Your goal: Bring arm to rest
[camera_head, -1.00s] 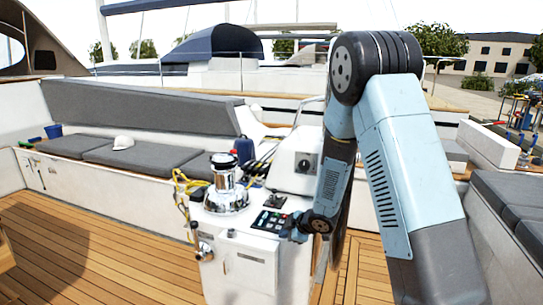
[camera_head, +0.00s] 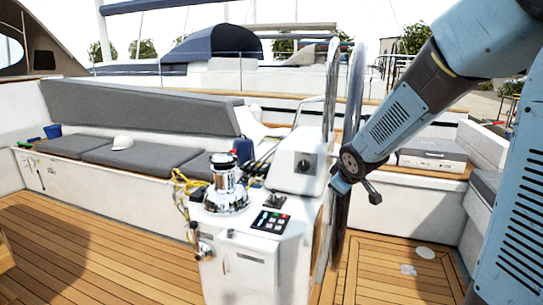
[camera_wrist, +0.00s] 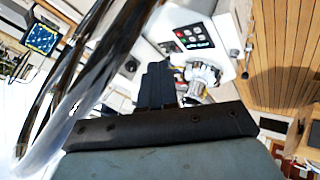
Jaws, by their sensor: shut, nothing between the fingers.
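My arm comes in from the right in the head view, and its forearm slopes down and left to the wrist. My gripper (camera_head: 340,184) is at the lower end, beside the steering wheel (camera_head: 354,98) and right of the white console (camera_head: 240,255). Whether it touches the wheel cannot be told. In the wrist view the dark fingers (camera_wrist: 157,84) are together with nothing between them. The wheel's rim (camera_wrist: 78,75) passes close along the left of that view.
The console carries a chrome winch (camera_head: 225,185) with yellow rope and a button panel (camera_head: 270,222). A grey case (camera_head: 433,153) lies on the right bench. A white cap (camera_head: 123,142) lies on the left cushions. The teak floor (camera_head: 110,245) at left is clear.

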